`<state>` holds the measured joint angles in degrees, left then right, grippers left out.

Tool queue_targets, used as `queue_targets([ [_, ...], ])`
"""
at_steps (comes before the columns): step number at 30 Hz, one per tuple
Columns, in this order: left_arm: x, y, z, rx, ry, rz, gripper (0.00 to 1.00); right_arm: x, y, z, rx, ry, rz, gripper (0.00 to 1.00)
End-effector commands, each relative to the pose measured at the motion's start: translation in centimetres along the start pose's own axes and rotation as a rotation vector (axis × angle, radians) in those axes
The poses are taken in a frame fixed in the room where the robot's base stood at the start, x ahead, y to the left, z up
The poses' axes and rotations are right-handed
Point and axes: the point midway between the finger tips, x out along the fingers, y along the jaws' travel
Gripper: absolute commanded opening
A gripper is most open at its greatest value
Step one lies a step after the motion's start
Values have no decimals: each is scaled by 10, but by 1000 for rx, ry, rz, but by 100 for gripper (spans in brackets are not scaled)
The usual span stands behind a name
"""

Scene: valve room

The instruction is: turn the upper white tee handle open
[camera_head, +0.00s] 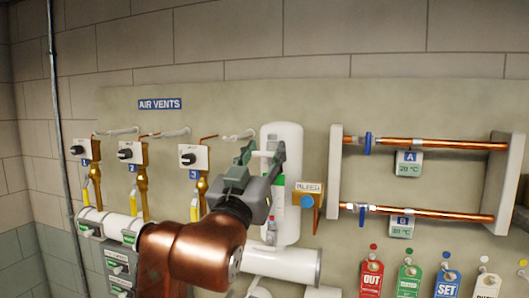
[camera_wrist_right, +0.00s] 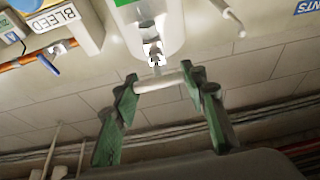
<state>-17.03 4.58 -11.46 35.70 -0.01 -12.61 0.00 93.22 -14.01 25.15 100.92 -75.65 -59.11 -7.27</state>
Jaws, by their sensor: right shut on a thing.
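The white tee handle (camera_head: 263,153) sits at the upper left front of a white upright vessel (camera_head: 290,140). My right gripper (camera_head: 262,152) is at this handle, with one green finger on each side. In the right wrist view the white crossbar (camera_wrist_right: 158,83) spans the space between the two fingers of my right gripper (camera_wrist_right: 158,84), and its ends meet them. The gripper is shut on the handle. The handle's stem runs to a small metal fitting (camera_wrist_right: 154,55) on the vessel. My right arm hides part of the wall below. My left gripper is not in view.
A BLEED sign (camera_head: 308,188) with an orange block stands right of the vessel. Copper pipes with blue valves (camera_head: 367,143) are farther right. Air vent valves with black knobs (camera_head: 188,158) are left. Coloured tags (camera_head: 371,278) hang at lower right.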

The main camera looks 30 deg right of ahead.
Motion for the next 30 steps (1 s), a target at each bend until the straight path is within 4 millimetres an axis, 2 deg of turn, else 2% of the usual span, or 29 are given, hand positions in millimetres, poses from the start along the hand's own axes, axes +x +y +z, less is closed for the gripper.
queue_targets([
  [11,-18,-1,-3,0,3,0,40,2,0,-1,-192,-2,-78,15],
  [30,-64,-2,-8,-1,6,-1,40,1,-2,-2,-752,-2,-310,15],
])
